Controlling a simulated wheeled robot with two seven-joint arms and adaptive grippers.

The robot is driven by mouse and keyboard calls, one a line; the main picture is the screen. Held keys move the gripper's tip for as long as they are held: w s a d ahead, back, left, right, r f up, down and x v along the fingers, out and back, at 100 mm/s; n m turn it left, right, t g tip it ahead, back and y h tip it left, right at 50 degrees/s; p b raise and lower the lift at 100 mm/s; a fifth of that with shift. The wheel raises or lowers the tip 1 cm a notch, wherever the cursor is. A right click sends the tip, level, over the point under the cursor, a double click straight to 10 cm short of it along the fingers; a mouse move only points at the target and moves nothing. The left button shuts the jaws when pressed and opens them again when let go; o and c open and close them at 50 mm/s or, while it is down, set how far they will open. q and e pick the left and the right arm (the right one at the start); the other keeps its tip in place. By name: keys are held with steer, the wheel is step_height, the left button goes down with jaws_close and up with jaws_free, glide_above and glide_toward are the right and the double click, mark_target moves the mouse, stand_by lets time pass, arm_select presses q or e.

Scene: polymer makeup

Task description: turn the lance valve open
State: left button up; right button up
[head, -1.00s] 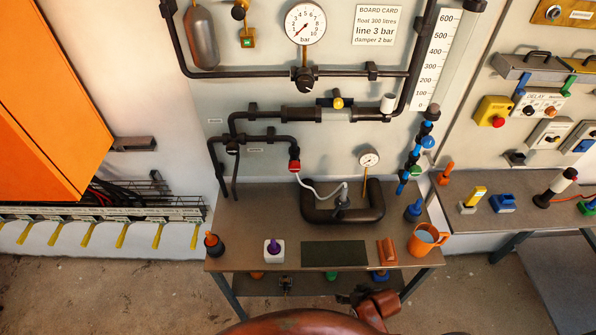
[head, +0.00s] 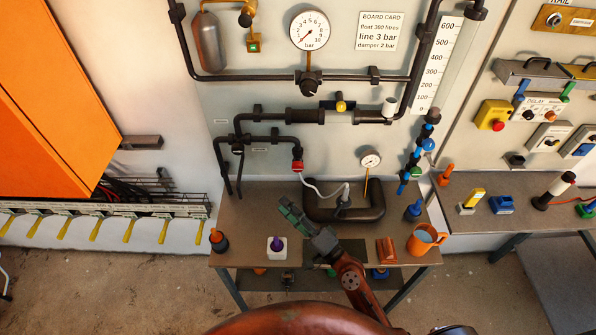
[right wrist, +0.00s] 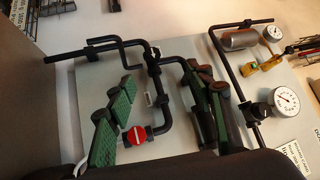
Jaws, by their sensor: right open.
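A red round knob (head: 297,166) sits at the lower end of a dark pipe on the wall board, with a pale hose (head: 312,187) running from it to the bench; I take it to be the lance valve. In the right wrist view the red knob (right wrist: 135,135) shows a white bar across its face. My right gripper (head: 288,210) is over the bench, below and apart from the knob in the head view. Its green-padded fingers (right wrist: 160,118) are open and empty, with the knob seen between them. My left gripper is not in view.
A large gauge (head: 310,30) hangs above.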

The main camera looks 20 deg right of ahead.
mark_target(298, 170)
steer(key=w+d+r+m+t+h, duration=0.25)
steer(key=m+h, duration=0.25)
steer(key=m, duration=0.4)
steer(key=w+d+r+m+t+h, duration=0.1)
steer(key=w+d+m+t+h, duration=0.25)
steer(key=m, duration=0.55)
steer(key=w+d+f+m+g+h, duration=0.1)
steer(key=w+f+m+g+h, duration=0.3)
steer(key=f+m+g+h, duration=0.3)
steer(key=shift+m+t+y, duration=0.3)
steer(key=shift+m+y, duration=0.3)
steer(key=shift+y, duration=0.05)
steer(key=w, duration=0.2)
steer(key=w+d+f, duration=0.1)
steer(key=w, duration=0.4)
steer(key=shift+w+d+f+p, duration=0.1)
steer(key=shift+d+f+p, duration=0.1)
steer(key=shift+p, duration=0.2)
steer(key=shift+c, duration=0.3)
